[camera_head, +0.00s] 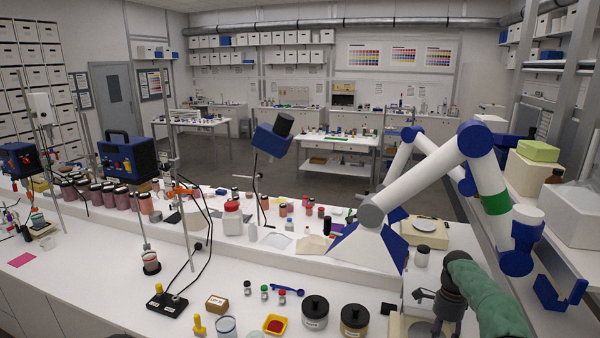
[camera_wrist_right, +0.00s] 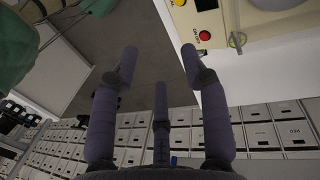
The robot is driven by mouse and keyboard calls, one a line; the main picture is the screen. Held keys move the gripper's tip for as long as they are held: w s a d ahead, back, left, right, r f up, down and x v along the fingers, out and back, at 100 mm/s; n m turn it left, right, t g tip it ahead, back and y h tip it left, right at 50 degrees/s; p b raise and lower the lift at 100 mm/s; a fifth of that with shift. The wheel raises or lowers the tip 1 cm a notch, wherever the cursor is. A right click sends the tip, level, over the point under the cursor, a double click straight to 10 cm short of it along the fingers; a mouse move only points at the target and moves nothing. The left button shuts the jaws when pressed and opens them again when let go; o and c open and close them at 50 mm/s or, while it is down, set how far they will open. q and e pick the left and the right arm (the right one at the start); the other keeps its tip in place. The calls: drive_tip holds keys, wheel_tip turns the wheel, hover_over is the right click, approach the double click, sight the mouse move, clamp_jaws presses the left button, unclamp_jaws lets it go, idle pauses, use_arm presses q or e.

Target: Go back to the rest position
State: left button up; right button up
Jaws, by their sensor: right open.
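My right gripper (camera_head: 428,300) is at the lower right of the head view, on an arm in a green sleeve. It is above the right end of the front bench, near a beige device. In the right wrist view its dark fingers (camera_wrist_right: 159,60) are spread wide with nothing between them. My left gripper is not in view.
A beige machine with a red button (camera_wrist_right: 204,36) is beyond the right fingertips. A lidded jar (camera_head: 422,256) stands just behind the right gripper. A white-and-blue arm (camera_head: 430,180) arches behind.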

drive_tip(key=s+a+f+n+t+y, duration=0.1)
drive_tip(key=s+a+f+n, duration=0.35)
drive_tip(key=a+f, duration=0.55)
drive_tip(key=s+a+f+n+y, duration=0.1)
drive_tip(key=s+a+f+n, duration=0.3)
drive_tip(key=a+f, duration=0.6)
drive_tip(key=s+a+f+n, duration=0.2)
drive_tip(key=s+a+n, duration=0.15)
drive_tip(key=s, duration=0.45)
drive_tip(key=s+a+f+n+t+y, duration=0.1)
drive_tip(key=s+a+f+n, duration=0.25)
drive_tip(key=s, duration=0.55)
drive_tip(key=s+a+f+n, duration=0.2)
drive_tip(key=s+a, duration=0.2)
drive_tip(key=s, duration=0.4)
wheel_tip(320, 180, down, 22)
drive_tip(key=b, duration=2.3)
drive_tip(key=shift+w+f, duration=0.15)
drive_tip(key=shift+f, duration=0.05)
